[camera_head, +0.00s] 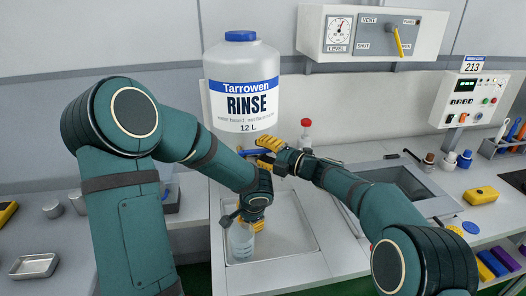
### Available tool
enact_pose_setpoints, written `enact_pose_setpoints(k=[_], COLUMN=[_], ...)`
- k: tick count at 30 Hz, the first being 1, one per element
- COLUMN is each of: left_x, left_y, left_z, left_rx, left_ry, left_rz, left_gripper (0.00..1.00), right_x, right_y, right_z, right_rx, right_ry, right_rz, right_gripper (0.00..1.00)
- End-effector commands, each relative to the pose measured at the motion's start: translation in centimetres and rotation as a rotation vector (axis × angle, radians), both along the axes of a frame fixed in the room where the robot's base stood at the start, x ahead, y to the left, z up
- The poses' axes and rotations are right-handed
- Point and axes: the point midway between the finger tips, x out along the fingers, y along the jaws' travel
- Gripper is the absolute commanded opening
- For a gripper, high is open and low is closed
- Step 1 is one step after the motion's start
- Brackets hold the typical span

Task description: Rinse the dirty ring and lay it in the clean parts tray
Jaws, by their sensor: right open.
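The dirty ring cannot be made out. A large white rinse container (242,85) with a blue cap stands at the back, labelled RINSE. My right gripper (268,147), with yellow fingers, is open just below it, beside a blue bar-like part (250,153). My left gripper (246,220) points down over a shallow pale basin (300,243). A clear jar (242,241) is right at its fingers; whether they grip it is hidden. A small metal tray (35,266) lies at the lower left; no label shows that it is the clean parts tray.
A sink (400,180) lies to the right, partly behind my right arm. A red-capped bottle (306,131) stands behind my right gripper. A yellow block (481,195) and small bottles (448,160) are on the right counter. Metal cups (52,208) stand at left.

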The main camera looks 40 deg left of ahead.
Motion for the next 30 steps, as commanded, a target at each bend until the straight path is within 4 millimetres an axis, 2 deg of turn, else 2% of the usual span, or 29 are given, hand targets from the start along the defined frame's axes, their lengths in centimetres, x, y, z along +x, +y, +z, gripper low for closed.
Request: enact_pose_setpoints(k=[5, 6, 9, 20, 30], left_x=[0.00, 0.00, 0.00, 0.00, 0.00], left_y=[0.01, 0.01, 0.01, 0.01, 0.01], left_z=[0.01, 0.01, 0.01, 0.00, 0.01], left_rx=[0.000, 0.000, 0.000, 0.000, 0.000], left_ry=[0.000, 0.000, 0.000, 0.000, 0.000], left_rz=[0.000, 0.000, 0.000, 0.000, 0.000], left_gripper=[0.21, 0.21, 0.21, 0.21, 0.21], right_x=[-0.01, 0.00, -0.01, -0.05, -0.67], right_y=[-0.01, -0.01, -0.02, -0.06, -0.70], right_z=[0.00, 0.00, 0.00, 0.06, 0.22], right_rx=[0.000, 0.000, 0.000, 0.002, 0.006], right_ry=[0.000, 0.000, 0.000, 0.003, 0.005], right_rz=[0.000, 0.000, 0.000, -0.010, -0.159], right_gripper=[0.39, 0.32, 0.00, 0.00, 0.00])
